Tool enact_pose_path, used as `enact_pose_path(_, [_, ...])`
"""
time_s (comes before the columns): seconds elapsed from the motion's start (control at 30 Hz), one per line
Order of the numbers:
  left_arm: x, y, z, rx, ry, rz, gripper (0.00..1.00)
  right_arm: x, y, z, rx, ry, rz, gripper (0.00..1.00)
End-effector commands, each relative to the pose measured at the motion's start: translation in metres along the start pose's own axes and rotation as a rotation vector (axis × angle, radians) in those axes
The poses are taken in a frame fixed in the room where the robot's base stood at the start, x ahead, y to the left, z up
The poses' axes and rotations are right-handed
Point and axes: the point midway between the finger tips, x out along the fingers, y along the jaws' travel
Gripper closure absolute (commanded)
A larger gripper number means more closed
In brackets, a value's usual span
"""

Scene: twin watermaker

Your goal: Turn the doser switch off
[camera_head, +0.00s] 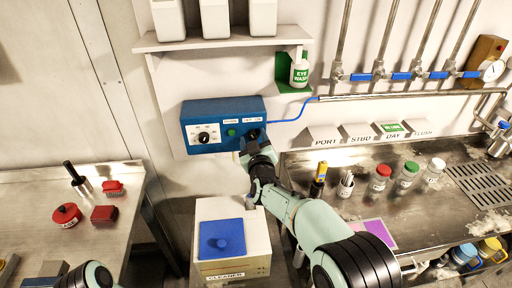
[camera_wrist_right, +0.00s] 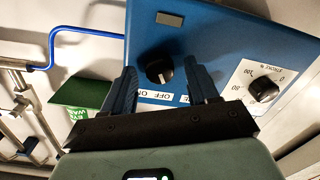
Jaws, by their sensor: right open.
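The blue doser box (camera_head: 190,112) is fixed to the wall above the white cleaner container. Its black switch knob (camera_wrist_right: 160,70) shows in the right wrist view, above the labels OFF and ON. My right gripper (camera_head: 252,138) is at the right end of the box and covers the switch in the head view. In the right wrist view the right gripper (camera_wrist_right: 161,82) is open, with one finger on each side of the knob. I cannot tell whether the fingers touch it. Part of my left arm shows at the bottom left; its jaw state is unclear.
A numbered dial (camera_head: 204,137) and a green button (camera_head: 231,132) sit on the same box. The eye wash bottle (camera_head: 299,72) stands on a green bracket at upper right. A cleaner container (camera_head: 232,268) with a blue lid is below. Steel counters lie on both sides.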

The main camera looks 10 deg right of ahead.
Motion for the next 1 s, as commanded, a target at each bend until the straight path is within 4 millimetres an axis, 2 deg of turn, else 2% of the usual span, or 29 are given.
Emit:
enact_pose_path(0.17, [0.011,-0.006,0.005,-0.003,-0.008,-0.003,0.57,-0.027,-0.001,0.002,0.006,0.000,-0.002,0.41])
enact_pose_path(0.3, [0.019,-0.010,0.008,-0.005,-0.013,-0.004,0.57,-0.059,-0.002,0.002,0.007,-0.001,-0.004,0.41])
enact_pose_path(0.5, [0.024,-0.012,0.010,-0.005,-0.015,-0.005,0.57,-0.101,-0.001,0.001,0.005,0.000,-0.003,0.41])
enact_pose_path(0.6, [0.024,-0.012,0.010,-0.005,-0.015,-0.005,0.57,-0.116,0.000,0.000,0.004,0.000,-0.003,0.41])
enact_pose_path(0.8, [0.025,-0.012,0.010,-0.006,-0.015,-0.005,0.57,-0.130,0.000,0.001,0.000,-0.001,-0.001,0.41])
enact_pose_path(1.0, [0.025,-0.012,0.010,-0.006,-0.015,-0.005,0.57,-0.131,0.000,0.001,-0.001,0.000,0.000,0.41])
